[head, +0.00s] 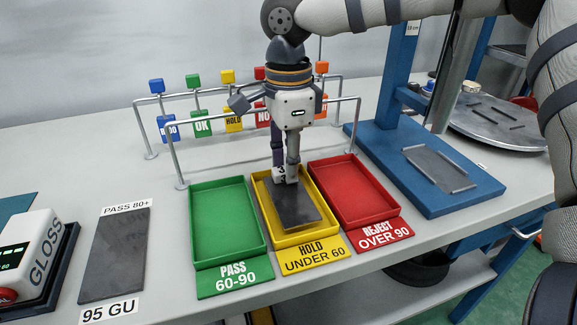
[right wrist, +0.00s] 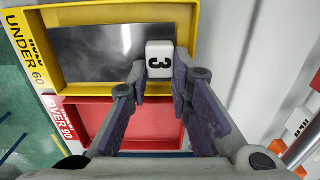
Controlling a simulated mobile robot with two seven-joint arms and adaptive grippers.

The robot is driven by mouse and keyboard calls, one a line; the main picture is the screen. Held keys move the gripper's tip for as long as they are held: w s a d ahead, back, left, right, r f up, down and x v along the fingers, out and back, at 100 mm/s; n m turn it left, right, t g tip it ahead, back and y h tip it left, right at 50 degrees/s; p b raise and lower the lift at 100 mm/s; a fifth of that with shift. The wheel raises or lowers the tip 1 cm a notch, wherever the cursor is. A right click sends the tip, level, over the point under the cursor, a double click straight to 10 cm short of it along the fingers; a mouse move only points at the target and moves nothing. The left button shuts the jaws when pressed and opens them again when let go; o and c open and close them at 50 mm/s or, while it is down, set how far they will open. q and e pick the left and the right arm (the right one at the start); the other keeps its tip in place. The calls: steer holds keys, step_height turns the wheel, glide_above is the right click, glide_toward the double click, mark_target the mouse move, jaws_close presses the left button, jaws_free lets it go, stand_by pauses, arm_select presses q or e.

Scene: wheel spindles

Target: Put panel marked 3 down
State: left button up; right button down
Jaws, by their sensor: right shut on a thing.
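The panel marked 3 is a dark grey plate (head: 295,206) with a white tab bearing a "3" (right wrist: 159,58). It lies flat within the outline of the yellow tray (head: 334,230), labelled HOLD UNDER 60. I cannot tell whether it touches the tray floor. My right gripper (head: 286,170) points straight down over the tray's back part. In the right wrist view its fingers (right wrist: 160,72) are shut on the white tab. My left gripper is not in view.
A green PASS tray (head: 228,265) stands left of the yellow one, a red REJECT tray (head: 376,222) right. Both look empty. A metal rail (head: 174,152) with coloured tags runs behind. A blue stand (head: 465,200) is at right, a gloss meter (head: 30,255) at left.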

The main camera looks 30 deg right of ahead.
steer(key=shift+f, duration=0.55)
steer(key=shift+f, duration=0.1)
steer(key=c, duration=1.7)
jaws_free()
step_height(320, 180, up, 12)
steer(key=shift+r, duration=0.15)
steer(key=shift+s, duration=0.1)
